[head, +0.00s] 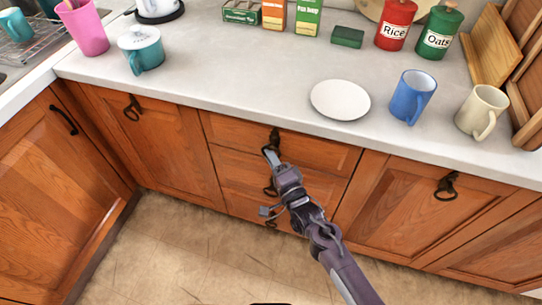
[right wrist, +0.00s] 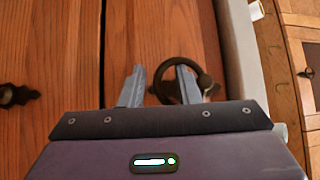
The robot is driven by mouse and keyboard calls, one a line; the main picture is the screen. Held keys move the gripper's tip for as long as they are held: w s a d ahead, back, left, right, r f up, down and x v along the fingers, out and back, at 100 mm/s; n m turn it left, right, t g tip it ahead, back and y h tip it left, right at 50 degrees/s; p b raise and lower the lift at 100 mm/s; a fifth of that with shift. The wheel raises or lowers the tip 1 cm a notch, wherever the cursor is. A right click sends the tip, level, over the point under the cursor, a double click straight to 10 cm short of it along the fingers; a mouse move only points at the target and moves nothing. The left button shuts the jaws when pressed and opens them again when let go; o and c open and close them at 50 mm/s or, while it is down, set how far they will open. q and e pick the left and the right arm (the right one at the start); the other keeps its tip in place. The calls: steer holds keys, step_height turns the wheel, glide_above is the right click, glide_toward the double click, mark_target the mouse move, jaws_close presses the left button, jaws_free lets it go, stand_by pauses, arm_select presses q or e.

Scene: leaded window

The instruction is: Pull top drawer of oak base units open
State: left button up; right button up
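The top drawer (head: 320,150) of the oak base units is in the middle of the head view, its front flush with the units, shut. Its dark ring pull (head: 274,138) hangs at the middle of the front and also shows in the right wrist view (right wrist: 158,74). My right gripper (head: 271,154) is at this pull with its fingers apart. In the right wrist view (right wrist: 162,82), one finger overlaps the ring's opening and the other is left of the ring. Part of the ring's left side lies between them. I cannot tell whether they touch it. My left gripper is not in view.
More drawers lie below, partly behind my right arm. Cupboard doors (head: 430,205) stand on both sides. The worktop (head: 235,75) above holds a white plate (head: 340,100), a blue mug (head: 408,100), a cream mug (head: 478,112) and a teal pot (head: 143,52). The floor (head: 170,255) in front is clear.

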jaws_close()
steer(key=s+a+p, duration=0.3)
steer(key=s+a, duration=0.1)
steer(key=s, duration=0.9)
steer(key=s+a+p, duration=0.3)
steer(key=s+a, duration=0.1)
steer(key=s, duration=1)
steer(key=shift+s+a+p, duration=0.25)
steer(key=shift+a+p, duration=0.1)
steer(key=shift+a, duration=0.05)
jaws_free()
